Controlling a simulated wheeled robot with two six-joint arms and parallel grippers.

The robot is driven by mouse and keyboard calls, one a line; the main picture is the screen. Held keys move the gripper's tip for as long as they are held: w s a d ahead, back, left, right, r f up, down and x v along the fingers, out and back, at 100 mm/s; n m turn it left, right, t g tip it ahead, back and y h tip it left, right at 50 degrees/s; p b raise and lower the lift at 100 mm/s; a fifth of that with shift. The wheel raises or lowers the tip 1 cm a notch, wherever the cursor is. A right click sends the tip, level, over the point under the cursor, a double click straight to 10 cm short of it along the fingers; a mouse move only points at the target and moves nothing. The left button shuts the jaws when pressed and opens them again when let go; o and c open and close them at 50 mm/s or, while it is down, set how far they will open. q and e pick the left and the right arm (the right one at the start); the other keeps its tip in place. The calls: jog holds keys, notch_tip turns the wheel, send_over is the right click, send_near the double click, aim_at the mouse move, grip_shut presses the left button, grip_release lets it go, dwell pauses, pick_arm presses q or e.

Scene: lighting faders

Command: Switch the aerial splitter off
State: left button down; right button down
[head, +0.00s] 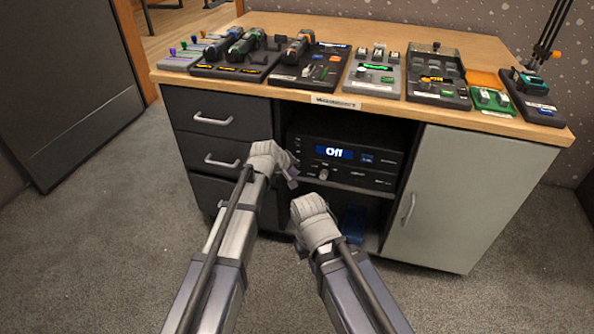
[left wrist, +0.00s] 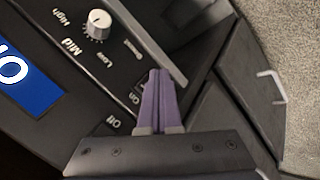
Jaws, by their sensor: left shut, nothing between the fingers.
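The switch there is mostly hidden. My right gripper (head: 301,250) is low before the cabinet, its fingers barely visible.
The wooden top (head: 330,30) holds several small control boxes and tools. Drawers (head: 218,139) flank the shelf on the left, and a grey door (head: 465,195) with a handle on the right. Carpet floor is clear around the cabinet.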

pick_arm(q)
jog(key=shift+s, duration=0.1)
jog(key=shift+s+a+r, duration=0.1)
jog(key=shift+s+a, duration=0.15)
jog(key=shift+s, duration=0.35)
jog(key=s, duration=0.1)
jog(key=s+a, duration=0.1)
jog(key=s, duration=0.2)
jog(key=shift+s+a+r+p, duration=0.25)
jog(key=shift+s+r+p, duration=0.05)
jog(key=shift+s+p, duration=0.1)
dwell(0.4)
